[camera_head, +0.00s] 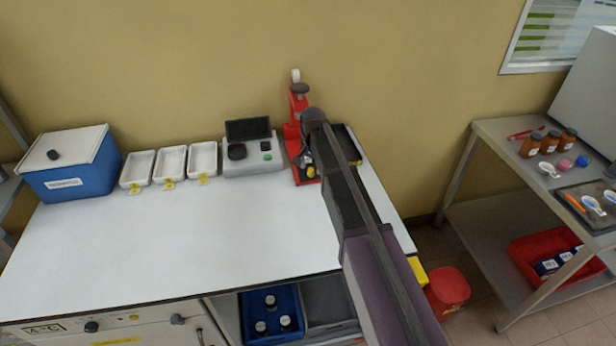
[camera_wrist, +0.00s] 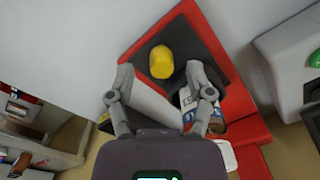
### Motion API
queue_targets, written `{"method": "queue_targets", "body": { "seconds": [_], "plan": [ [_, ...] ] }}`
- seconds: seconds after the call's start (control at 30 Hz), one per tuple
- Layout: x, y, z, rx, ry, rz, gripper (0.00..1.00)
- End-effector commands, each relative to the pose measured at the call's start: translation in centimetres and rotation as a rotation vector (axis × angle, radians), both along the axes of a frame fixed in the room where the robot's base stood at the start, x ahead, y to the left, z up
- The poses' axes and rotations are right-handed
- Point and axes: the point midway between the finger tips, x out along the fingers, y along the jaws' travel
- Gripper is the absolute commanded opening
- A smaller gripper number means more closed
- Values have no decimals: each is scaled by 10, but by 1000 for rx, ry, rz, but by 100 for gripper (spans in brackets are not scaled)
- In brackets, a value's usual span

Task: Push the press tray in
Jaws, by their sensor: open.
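The red press (camera_head: 298,105) stands at the back of the white bench, partly hidden behind my arm. In the wrist view a dark surface with a red edge (camera_wrist: 205,35) lies beyond my fingers; I cannot tell whether it is the press tray or the press base. A yellow round piece (camera_wrist: 161,62) sits on it. My gripper (camera_wrist: 160,95) is open, its two fingers spread above the press area. A dark and white item (camera_wrist: 188,100) shows by the right finger. I cannot tell whether the fingers touch anything.
A grey device with a green button (camera_head: 267,157) stands left of the press. Several white trays (camera_head: 137,168) and a blue box (camera_head: 75,170) are farther left. The bench front (camera_head: 150,250) is clear. A metal side table (camera_head: 500,160) stands at right.

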Motion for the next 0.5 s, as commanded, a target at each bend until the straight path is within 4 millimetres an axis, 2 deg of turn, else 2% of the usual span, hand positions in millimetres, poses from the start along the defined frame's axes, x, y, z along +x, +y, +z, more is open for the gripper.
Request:
{"method": "queue_targets", "body": {
  "seconds": [0.03,0.2,0.5],
  "plan": [
    [0,0,-8,0,0,0,67],
    [0,0,-18,0,0,-1,67],
    [0,0,-24,0,0,-1,67]
  ]
}}
